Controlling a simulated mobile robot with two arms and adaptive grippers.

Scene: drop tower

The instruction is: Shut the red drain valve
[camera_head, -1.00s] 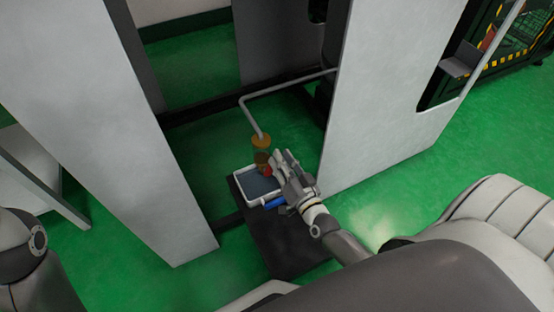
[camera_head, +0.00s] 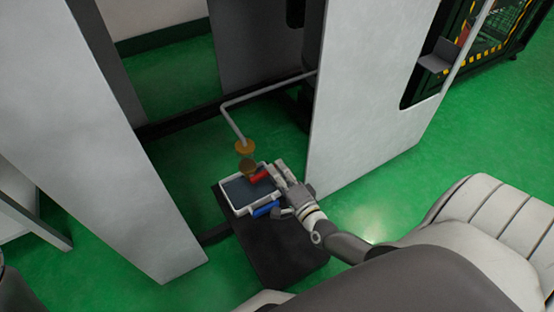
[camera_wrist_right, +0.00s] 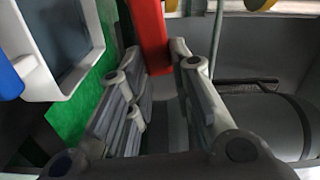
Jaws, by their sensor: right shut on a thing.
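The red drain valve handle (camera_head: 259,176) sits just below the brass fitting (camera_head: 246,165) at the lower end of a grey pipe (camera_head: 228,118). In the head view the handle lies roughly sideways above a white-rimmed tray (camera_head: 224,199). My right gripper (camera_head: 274,176) is at the handle's right end. In the right wrist view the red handle (camera_wrist_right: 151,35) comes down between the fingertips (camera_wrist_right: 155,62), and the gripper is shut on it. The far side of the valve is hidden. My left gripper is out of view.
A dark platform (camera_head: 280,250) lies under the tray. Grey upright panels (camera_head: 368,90) stand on both sides, the right one close to my right arm.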

